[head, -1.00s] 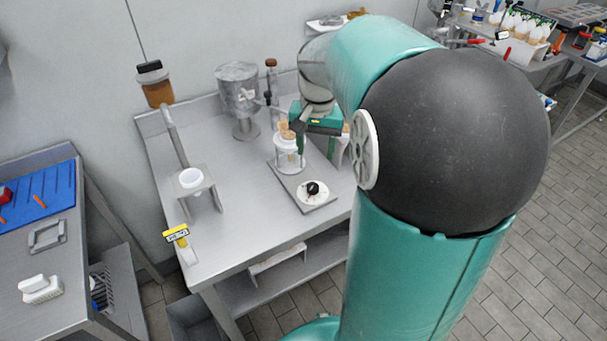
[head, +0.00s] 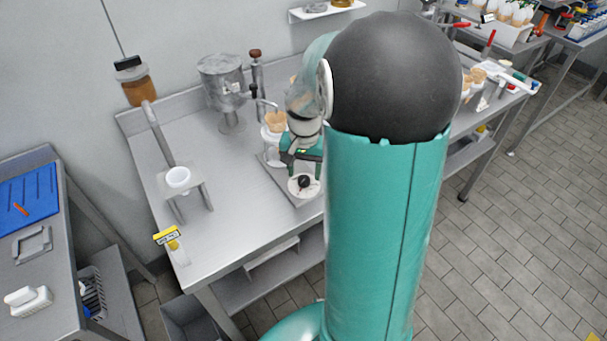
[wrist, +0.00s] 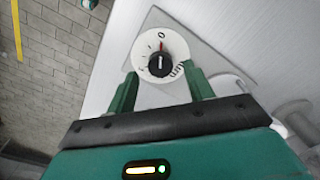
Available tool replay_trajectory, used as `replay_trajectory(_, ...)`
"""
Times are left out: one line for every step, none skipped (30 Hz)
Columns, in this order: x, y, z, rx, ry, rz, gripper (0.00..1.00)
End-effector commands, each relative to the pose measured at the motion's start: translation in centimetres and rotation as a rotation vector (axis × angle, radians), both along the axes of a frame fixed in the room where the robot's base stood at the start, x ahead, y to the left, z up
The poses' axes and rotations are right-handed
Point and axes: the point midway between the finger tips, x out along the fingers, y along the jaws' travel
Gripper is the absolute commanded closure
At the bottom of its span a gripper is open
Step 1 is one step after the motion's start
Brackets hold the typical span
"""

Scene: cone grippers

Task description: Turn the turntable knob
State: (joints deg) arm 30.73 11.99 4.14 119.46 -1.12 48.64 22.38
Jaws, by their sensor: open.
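The turntable knob (head: 304,181) is a small black knob on a round white dial (head: 294,190) at the front of a grey base plate on the table. In the wrist view the knob (wrist: 160,65) shows on the white dial (wrist: 146,51), which has dark markings, a 0 and a red mark above the knob. My gripper (wrist: 160,88) is open, its two green fingers apart on either side of the dial's lower edge. The knob lies just beyond the fingertips, with nothing between the fingers. In the head view my gripper (head: 300,160) is just behind and above the dial.
Cones (head: 275,122) stand in a holder behind the dial. A metal hopper (head: 222,80) stands at the back of the table. A white cup (head: 178,178) sits in a stand at the left. The table's left middle (head: 228,180) is clear.

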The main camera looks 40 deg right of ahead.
Motion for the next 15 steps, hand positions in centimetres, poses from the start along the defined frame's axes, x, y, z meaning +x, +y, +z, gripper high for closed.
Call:
replay_trajectory(0.0,0.0,-0.8,0.002,0.003,0.0,0.48)
replay_trajectory(0.0,0.0,-1.2,0.001,0.003,0.0,0.48)
replay_trajectory(0.1,0.0,-1.6,0.0,0.001,0.001,0.48)
replay_trajectory(0.1,0.0,-1.8,0.0,0.001,0.001,0.48)
replay_trajectory(0.1,0.0,-2.0,0.0,0.001,0.001,0.48)
replay_trajectory(0.1,0.0,-2.2,0.0,0.001,0.001,0.48)
replay_trajectory(0.2,0.0,-2.3,0.0,0.001,0.001,0.48)
replay_trajectory(0.2,0.0,-2.4,-0.001,0.001,0.001,0.48)
replay_trajectory(0.2,0.0,-2.4,0.0,0.0,0.001,0.48)
replay_trajectory(0.3,0.0,-2.4,-0.001,-0.001,0.001,0.48)
replay_trajectory(0.3,0.0,-2.4,-0.001,-0.001,0.001,0.48)
replay_trajectory(0.3,0.0,-2.4,-0.001,-0.001,0.001,0.48)
replay_trajectory(0.3,0.0,-2.4,-0.001,-0.001,0.001,0.48)
replay_trajectory(0.3,0.0,-2.4,-0.001,-0.001,0.001,0.48)
replay_trajectory(0.3,0.0,-2.4,-0.001,-0.001,0.001,0.5)
